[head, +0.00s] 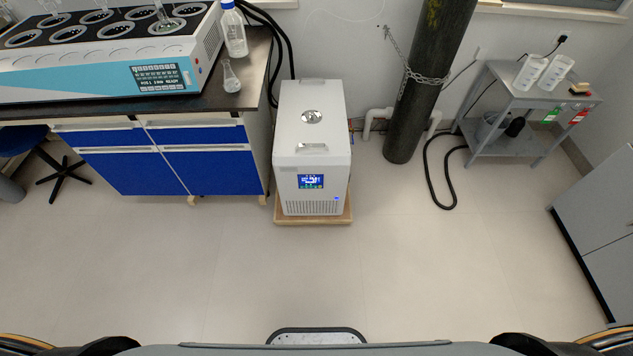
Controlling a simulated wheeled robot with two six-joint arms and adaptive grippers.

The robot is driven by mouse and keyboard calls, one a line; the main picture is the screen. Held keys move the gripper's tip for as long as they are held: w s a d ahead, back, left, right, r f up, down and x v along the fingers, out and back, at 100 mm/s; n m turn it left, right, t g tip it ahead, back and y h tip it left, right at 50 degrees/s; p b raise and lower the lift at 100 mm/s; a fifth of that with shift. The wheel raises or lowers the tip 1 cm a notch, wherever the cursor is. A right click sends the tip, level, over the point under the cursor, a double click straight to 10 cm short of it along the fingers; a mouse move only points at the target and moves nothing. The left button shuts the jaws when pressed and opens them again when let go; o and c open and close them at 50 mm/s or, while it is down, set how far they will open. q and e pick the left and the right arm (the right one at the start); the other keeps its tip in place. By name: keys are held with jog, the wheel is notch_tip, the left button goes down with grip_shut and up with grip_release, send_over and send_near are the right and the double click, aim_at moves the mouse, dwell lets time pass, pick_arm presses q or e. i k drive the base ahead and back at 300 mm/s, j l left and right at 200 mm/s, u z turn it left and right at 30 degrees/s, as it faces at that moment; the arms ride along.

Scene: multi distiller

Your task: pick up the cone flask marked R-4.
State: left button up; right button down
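A small clear cone flask (231,80) stands upright near the right end of the dark bench top (255,75) in the head view. Any marking on it is too small to read, so I cannot tell whether it is R-4. A clear bottle with a blue cap (233,32) stands just behind it. Another piece of clear glassware (162,14) sits in a well at the right end of the multi distiller (110,80). Neither of my grippers is in view.
Blue cabinets (210,170) stand under the bench. A white chiller (312,150) stands on a wooden base to their right. A chained dark cylinder (425,90) and a grey cart (520,100) are farther right. The floor (310,270) ahead is clear.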

aim_at(231, 84)
jog(key=i+j, duration=0.35)
jog(key=j, duration=0.15)
jog(key=i+j, duration=0.35)
jog(key=j, duration=0.15)
jog(key=i+j, duration=0.3)
jog(key=j, duration=0.15)
jog(key=i+j, duration=0.35)
jog(key=j, duration=0.15)
jog(key=i+j, duration=0.35)
jog(key=j, duration=0.15)
jog(key=z, duration=0.05)
